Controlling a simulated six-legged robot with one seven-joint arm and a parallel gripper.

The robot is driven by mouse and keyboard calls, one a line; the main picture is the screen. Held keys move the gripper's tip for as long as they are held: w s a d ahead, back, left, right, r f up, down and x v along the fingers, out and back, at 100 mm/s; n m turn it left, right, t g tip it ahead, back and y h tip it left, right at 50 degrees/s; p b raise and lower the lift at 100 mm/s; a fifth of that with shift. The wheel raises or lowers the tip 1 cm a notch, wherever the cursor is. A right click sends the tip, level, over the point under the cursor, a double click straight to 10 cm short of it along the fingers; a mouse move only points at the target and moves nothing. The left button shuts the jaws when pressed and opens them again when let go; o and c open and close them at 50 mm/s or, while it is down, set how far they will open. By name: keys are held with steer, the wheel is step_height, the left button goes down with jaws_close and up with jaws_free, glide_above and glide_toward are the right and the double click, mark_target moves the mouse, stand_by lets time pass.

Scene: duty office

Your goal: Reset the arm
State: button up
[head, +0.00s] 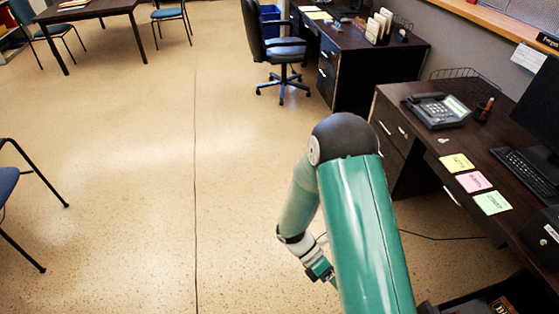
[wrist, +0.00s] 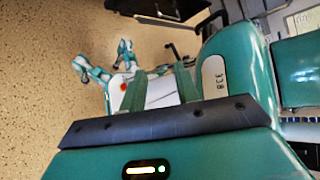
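My arm reaches forward from the bottom of the head view, bends at a dark elbow and folds back down. My gripper (head: 322,272) hangs low over the floor, left of the upper arm and partly hidden by it. In the wrist view my gripper (wrist: 160,88) shows two green fingers standing apart, with nothing seen between them. Behind the fingers are parts of my own body and legs.
At right, a dark desk (head: 415,143) holds a phone (head: 437,110), sticky notes (head: 474,181) and a keyboard (head: 527,171). An office chair (head: 283,50) stands by the farther desk. A chair (head: 22,200) is at left. The middle floor (head: 130,150) is clear.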

steer(key=w+r+m+t+y, duration=0.25)
steer(key=r+m, duration=0.35)
steer(key=r, duration=0.4)
steer(key=w+r+m+t+y, duration=0.1)
steer(key=r+m+t+y, duration=0.2)
steer(key=r+m, duration=0.55)
steer(key=s+r+m+t+y, duration=0.2)
steer(key=r+m+t, duration=0.2)
steer(key=r, duration=0.4)
steer(key=s+r+m+t+y, duration=0.1)
steer(key=s+r+m+t, duration=0.2)
steer(key=r, duration=0.6)
steer(key=shift+a+r+m+t+y, duration=0.35)
steer(key=shift+m+t, duration=0.1)
steer(key=shift+t, duration=0.2)
steer(key=shift+s, duration=0.15)
